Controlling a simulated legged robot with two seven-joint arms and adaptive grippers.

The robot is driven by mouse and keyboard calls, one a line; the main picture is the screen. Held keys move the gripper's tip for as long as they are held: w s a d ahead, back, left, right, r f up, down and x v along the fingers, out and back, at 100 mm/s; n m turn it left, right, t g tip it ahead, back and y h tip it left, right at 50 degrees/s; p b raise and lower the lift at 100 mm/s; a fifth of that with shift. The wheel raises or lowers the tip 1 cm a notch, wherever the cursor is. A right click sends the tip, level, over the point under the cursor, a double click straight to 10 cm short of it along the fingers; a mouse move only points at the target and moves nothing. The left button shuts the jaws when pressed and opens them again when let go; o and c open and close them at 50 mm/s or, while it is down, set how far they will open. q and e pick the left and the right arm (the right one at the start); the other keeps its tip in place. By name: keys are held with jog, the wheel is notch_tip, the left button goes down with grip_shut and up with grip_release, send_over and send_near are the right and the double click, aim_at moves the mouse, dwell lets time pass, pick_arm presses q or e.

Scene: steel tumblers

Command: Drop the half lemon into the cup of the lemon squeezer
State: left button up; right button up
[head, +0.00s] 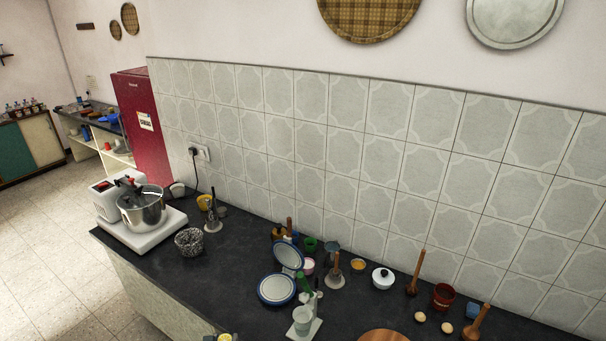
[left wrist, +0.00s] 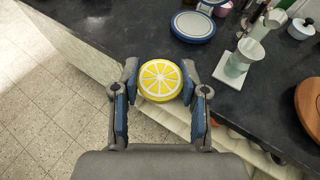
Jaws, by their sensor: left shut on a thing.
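The half lemon (left wrist: 160,80) is yellow, with its cut face toward the left wrist camera. My left gripper (left wrist: 160,82) is shut on it, with one finger on each side. In the head view the lemon (head: 225,337) shows only at the bottom edge, in my left gripper (head: 222,338), near the counter's front edge. What appears to be the lemon squeezer (head: 304,320) stands on the counter to its right, a pale stand with a light cup. It also shows in the left wrist view (left wrist: 237,68), up and right of the lemon, apart from it. My right gripper is not in view.
A blue-rimmed white press (head: 276,289) stands open behind the squeezer. A round wooden board (head: 383,336) lies to its right. A steel pot (head: 142,212) stands on a white stove at the left.

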pick_arm(q)
jog(key=shift+s+d+r, duration=0.3)
jog(key=shift+s+d, duration=0.15)
jog(key=shift+s, duration=0.15)
jog(key=shift+s+d+r, duration=0.3)
jog(key=shift+s+d, duration=0.1)
jog(key=shift+s, duration=0.2)
jog(key=shift+a, duration=0.1)
